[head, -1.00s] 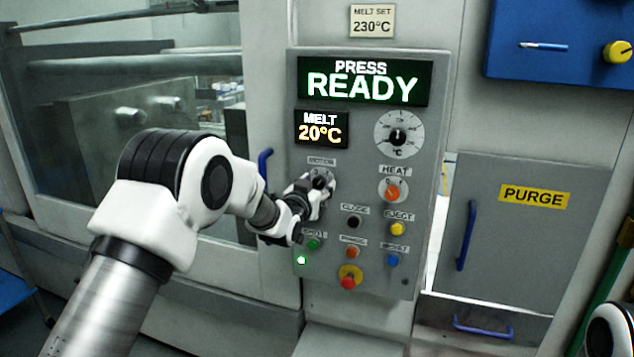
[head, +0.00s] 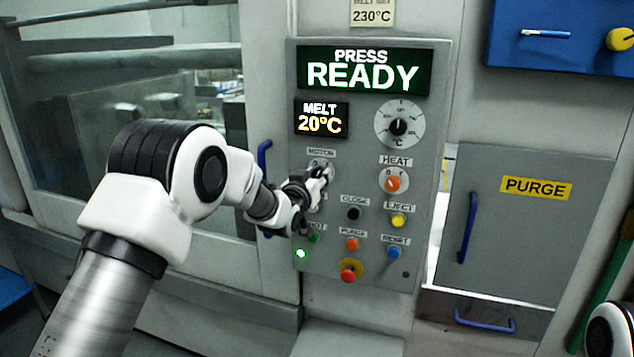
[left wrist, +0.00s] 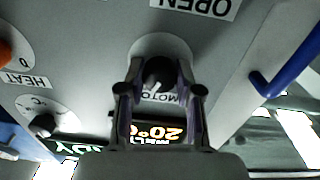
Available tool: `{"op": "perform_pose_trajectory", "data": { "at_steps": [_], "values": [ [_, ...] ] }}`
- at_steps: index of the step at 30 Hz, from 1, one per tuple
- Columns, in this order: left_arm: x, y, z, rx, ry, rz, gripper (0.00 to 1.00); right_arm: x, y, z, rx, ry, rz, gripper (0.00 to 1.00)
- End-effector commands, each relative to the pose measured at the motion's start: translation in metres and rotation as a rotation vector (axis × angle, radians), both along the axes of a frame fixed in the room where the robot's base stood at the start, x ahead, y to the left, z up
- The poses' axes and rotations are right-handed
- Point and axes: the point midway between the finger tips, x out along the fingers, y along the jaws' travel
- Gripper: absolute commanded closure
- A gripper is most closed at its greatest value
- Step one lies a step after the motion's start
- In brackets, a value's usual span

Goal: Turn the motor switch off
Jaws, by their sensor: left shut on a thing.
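The motor switch is a dark knob on a pale round dial beneath the MOTOR label (head: 321,153). In the head view my left gripper (head: 322,174) covers most of it. In the left wrist view, which is upside down, the motor switch knob (left wrist: 158,72) shows with a light pointer line. My left gripper (left wrist: 160,92) has a finger on each side of the knob and is shut on it. My right gripper is out of view.
The panel also has the HEAT knob (head: 393,183), the temperature dial (head: 399,127) and several push buttons, including a red one (head: 348,275). The display (head: 364,71) reads PRESS READY. A blue handle (head: 265,160) stands just left of the panel.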

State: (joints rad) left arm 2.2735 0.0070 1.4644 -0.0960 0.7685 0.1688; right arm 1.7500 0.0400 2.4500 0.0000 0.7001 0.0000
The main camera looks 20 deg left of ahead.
Motion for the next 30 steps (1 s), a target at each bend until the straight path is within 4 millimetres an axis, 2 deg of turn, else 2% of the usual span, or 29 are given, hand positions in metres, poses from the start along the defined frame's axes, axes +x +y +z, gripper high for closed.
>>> {"op": "perform_pose_trajectory", "data": {
  "at_steps": [1, 12, 30],
  "values": [
    [0.000, 0.000, -0.002, -0.038, -0.005, 0.001, 1.00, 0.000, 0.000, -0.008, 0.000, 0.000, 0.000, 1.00],
    [0.000, 0.001, -0.001, -0.387, 0.007, 0.000, 1.00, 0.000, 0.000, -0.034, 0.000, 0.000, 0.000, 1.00],
    [0.000, 0.002, 0.001, -0.889, 0.024, 0.000, 1.00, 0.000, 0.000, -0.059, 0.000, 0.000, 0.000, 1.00]
  ]
}}
